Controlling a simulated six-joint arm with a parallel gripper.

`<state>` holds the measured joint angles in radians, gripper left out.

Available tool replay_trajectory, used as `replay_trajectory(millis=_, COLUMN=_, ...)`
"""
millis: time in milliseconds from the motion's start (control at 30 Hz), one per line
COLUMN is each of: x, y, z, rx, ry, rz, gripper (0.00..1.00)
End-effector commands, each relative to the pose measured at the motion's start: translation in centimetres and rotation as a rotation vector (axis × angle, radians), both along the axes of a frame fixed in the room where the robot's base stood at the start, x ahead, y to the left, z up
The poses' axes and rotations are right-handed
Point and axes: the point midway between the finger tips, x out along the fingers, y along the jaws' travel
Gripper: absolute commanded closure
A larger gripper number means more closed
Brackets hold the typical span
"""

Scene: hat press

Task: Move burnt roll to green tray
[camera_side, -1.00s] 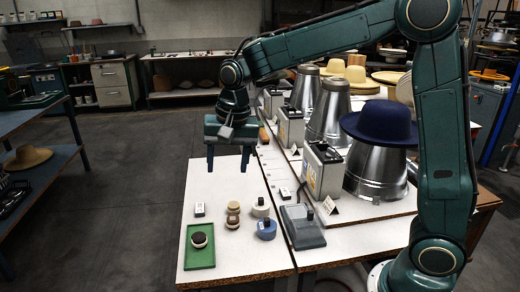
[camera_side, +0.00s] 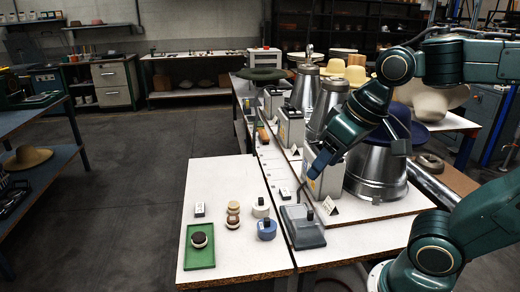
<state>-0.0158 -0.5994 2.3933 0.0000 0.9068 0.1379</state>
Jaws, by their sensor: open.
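The green tray (camera_side: 211,258) lies at the front left of the white bench. A roll with a dark, almost black top and a pale side (camera_side: 199,240) sits inside it, apparently the burnt roll. Two tan-brown rolls (camera_side: 232,222) stand close together to the right of the tray. My gripper (camera_side: 345,160) is open and seems empty, at the right in front of the metal hat cones, well away from the tray. Its fingers are partly hard to make out.
A grey pedal-like box (camera_side: 302,228) stands right of the rolls. Metal cones (camera_side: 372,180), a blue hat (camera_side: 385,122) and a control box (camera_side: 322,178) crowd the right. The bench's back left is clear.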

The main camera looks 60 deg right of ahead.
Motion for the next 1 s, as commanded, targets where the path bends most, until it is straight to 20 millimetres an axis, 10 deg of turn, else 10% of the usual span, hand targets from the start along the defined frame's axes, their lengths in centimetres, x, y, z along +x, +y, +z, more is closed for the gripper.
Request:
replay_trajectory(millis=700, x=-3.5, y=-0.3, z=-1.3, rx=-0.062, ry=-0.051, rz=0.108, gripper=0.42)
replay_trajectory(millis=1000, x=-2.7, y=-0.4, z=-0.8, rx=-0.053, ry=-0.037, rz=0.090, gripper=0.00)
